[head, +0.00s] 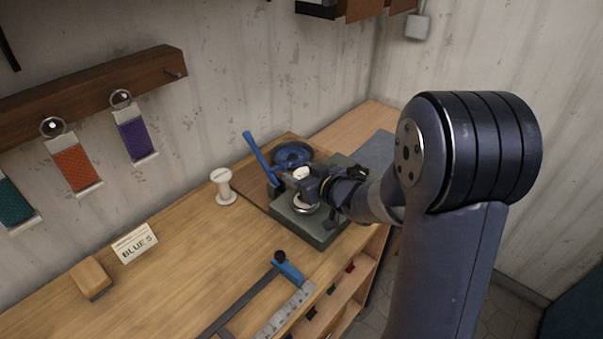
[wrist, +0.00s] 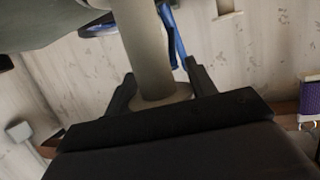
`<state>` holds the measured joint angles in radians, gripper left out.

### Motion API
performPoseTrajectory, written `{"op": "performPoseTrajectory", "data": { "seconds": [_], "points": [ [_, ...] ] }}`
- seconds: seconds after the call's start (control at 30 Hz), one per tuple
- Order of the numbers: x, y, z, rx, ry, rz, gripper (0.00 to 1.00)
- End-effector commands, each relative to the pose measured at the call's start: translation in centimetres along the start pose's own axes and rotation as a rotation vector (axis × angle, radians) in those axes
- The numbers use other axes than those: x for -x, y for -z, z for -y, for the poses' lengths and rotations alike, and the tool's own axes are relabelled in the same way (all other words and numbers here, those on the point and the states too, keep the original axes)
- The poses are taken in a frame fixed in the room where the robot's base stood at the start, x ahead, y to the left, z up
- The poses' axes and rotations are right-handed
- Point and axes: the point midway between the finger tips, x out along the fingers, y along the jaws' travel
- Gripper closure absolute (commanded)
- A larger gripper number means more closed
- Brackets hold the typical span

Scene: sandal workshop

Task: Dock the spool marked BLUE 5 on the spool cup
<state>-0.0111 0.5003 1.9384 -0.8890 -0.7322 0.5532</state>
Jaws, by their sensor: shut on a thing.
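My gripper (head: 297,184) is shut on a pale spool (head: 302,173) above the green base plate (head: 290,223) at the back of the bench. In the wrist view the spool's shaft (wrist: 148,50) stands between the two dark fingers, with a round flange near the palm. No mark on it is readable. A round silver piece (head: 306,209) shows just below the gripper; I cannot tell whether it is the spool cup or whether the spool touches it. A card reading BLUE 5 (head: 136,243) stands at the left of the bench.
A second white spool (head: 224,187) stands upright left of the plate. A blue lever (head: 258,154) and a blue disc (head: 292,154) are close behind my gripper. A tan block (head: 91,278) and a blue-ended clamp or ruler (head: 287,268) lie nearer.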

Motion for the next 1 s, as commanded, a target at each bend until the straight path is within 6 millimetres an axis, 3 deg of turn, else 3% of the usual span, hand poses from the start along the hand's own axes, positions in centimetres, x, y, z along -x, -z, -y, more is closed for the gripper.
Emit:
{"op": "performPoseTrajectory", "data": {
  "seconds": [0.4,0.43,0.53,0.77,1.0],
  "points": [
    [-0.3,-0.9,0.0,0.000,0.000,0.000,0.69],
    [-0.3,-0.8,0.0,0.000,0.000,0.000,0.45],
    [-0.2,-0.8,0.0,0.000,0.000,0.000,0.38],
    [-0.2,-0.8,0.0,0.000,0.000,0.000,0.38],
    [1.5,-0.6,-0.1,-0.001,-0.002,-0.001,0.38]
  ]
}}
